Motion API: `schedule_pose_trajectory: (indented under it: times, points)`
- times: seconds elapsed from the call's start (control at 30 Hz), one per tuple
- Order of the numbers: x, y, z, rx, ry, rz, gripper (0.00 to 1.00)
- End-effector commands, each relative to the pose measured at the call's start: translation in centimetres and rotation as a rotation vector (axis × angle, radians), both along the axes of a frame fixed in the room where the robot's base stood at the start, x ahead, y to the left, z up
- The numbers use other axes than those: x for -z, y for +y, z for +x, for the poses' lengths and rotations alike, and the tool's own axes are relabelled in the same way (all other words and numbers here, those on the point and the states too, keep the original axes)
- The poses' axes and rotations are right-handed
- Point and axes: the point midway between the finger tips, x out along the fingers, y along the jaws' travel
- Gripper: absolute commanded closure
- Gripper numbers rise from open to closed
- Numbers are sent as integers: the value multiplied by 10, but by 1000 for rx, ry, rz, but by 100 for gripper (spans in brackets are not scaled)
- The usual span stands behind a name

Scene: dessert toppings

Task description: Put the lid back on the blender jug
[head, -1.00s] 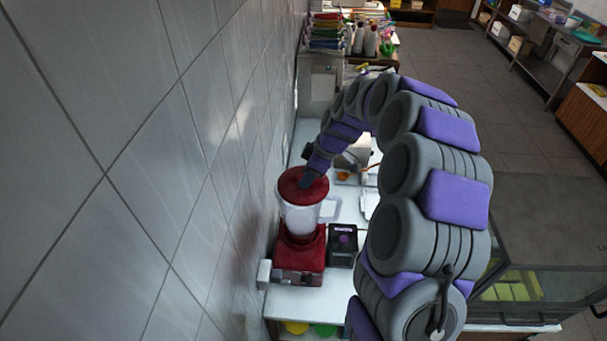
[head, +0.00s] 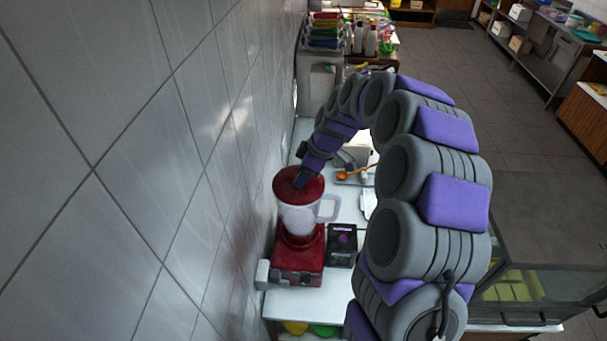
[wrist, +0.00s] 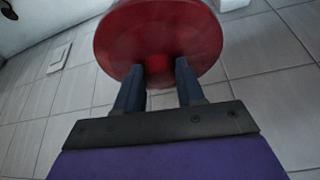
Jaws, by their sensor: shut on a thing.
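The round red lid (head: 291,190) is over the mouth of the clear blender jug (head: 299,219). My gripper (head: 301,181) is at the lid's top from above. In the wrist view the lid (wrist: 160,30) fills the top middle, and the fingers of my gripper (wrist: 160,85) are shut on its small red knob. The jug stands upright on its red base (head: 298,262), with its handle to the right. I cannot tell whether the lid is seated on the rim or just above it. In the wrist view the lid hides the jug's mouth.
A tiled wall (head: 180,150) runs close along the left of the blender. A small dark box (head: 342,246) stands right of the base on the white counter (head: 325,302). An orange spoon (head: 344,175) lies farther back. A glass-sided case (head: 530,285) is at the lower right.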

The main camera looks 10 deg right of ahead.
Motion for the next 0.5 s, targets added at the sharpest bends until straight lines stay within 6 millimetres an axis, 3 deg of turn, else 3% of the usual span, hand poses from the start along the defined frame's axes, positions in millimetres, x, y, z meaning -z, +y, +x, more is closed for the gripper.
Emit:
schedule_pose_trajectory:
  times: [0.5]
  points:
    - [0, 0, 0, 0, 0, 0, 93]
